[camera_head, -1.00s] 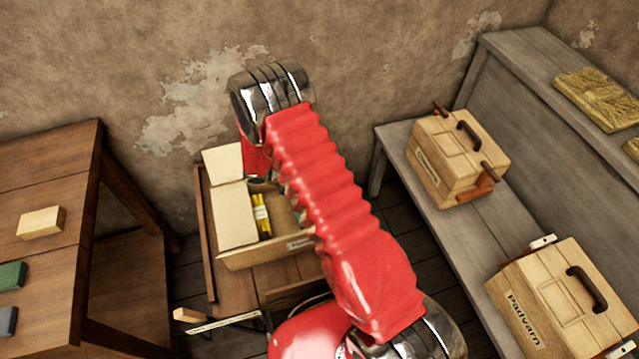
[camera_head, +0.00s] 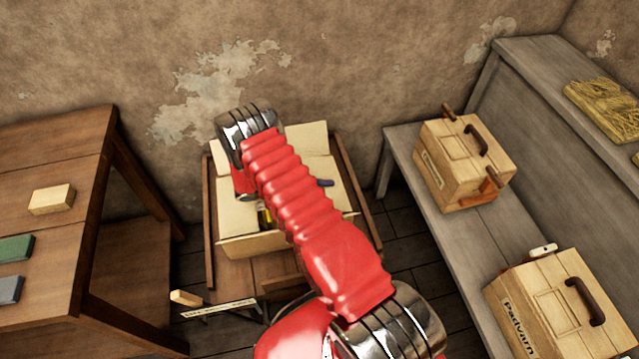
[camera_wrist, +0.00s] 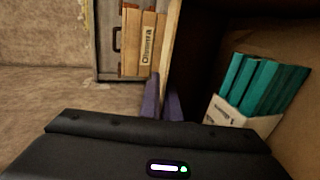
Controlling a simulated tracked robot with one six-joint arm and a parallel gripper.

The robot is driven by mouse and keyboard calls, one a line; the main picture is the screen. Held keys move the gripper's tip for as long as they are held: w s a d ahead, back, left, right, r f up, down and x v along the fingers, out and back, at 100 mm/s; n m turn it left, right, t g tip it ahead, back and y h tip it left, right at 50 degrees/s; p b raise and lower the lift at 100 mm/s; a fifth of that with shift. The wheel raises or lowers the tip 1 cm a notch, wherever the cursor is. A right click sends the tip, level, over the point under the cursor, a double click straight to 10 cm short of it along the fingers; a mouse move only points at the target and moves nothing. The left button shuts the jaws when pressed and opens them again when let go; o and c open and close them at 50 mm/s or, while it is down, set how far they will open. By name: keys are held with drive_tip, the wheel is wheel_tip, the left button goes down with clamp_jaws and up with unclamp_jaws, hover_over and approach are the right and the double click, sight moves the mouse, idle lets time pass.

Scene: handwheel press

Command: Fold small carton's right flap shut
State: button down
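The small carton (camera_head: 262,244) stands low against the wall in the head view, largely covered by my red arm. Its left flap (camera_head: 238,217) shows as a pale panel, and a back flap (camera_head: 305,138) stands up. A tan panel to the right of my arm looks like the right flap (camera_head: 341,190); its exact angle is unclear. A purple fingertip also shows at the carton's right side in the head view.
Teal items in a white holder (camera_wrist: 232,112) are inside the carton in the wrist view; a yellow item (camera_head: 263,214) shows in the head view. A wooden table (camera_head: 60,235) is left. A grey bench (camera_head: 425,215) with wooden cases (camera_head: 462,160) is right.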

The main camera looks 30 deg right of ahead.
drive_tip(key=shift+s+f, duration=0.15)
drive_tip(key=shift+f, duration=0.1)
idle(0.3)
drive_tip(key=c, duration=2)
unclamp_jaws()
drive_tip(key=shift+r, duration=0.1)
drive_tip(key=shift+a, duration=0.1)
drive_tip(key=shift+w+a+r, duration=0.2)
drive_tip(key=shift+w+a, duration=0.1)
drive_tip(key=shift+a, duration=0.3)
drive_tip(key=v, duration=1.2)
drive_tip(key=shift+a+f, duration=0.15)
drive_tip(key=shift+a, duration=0.1)
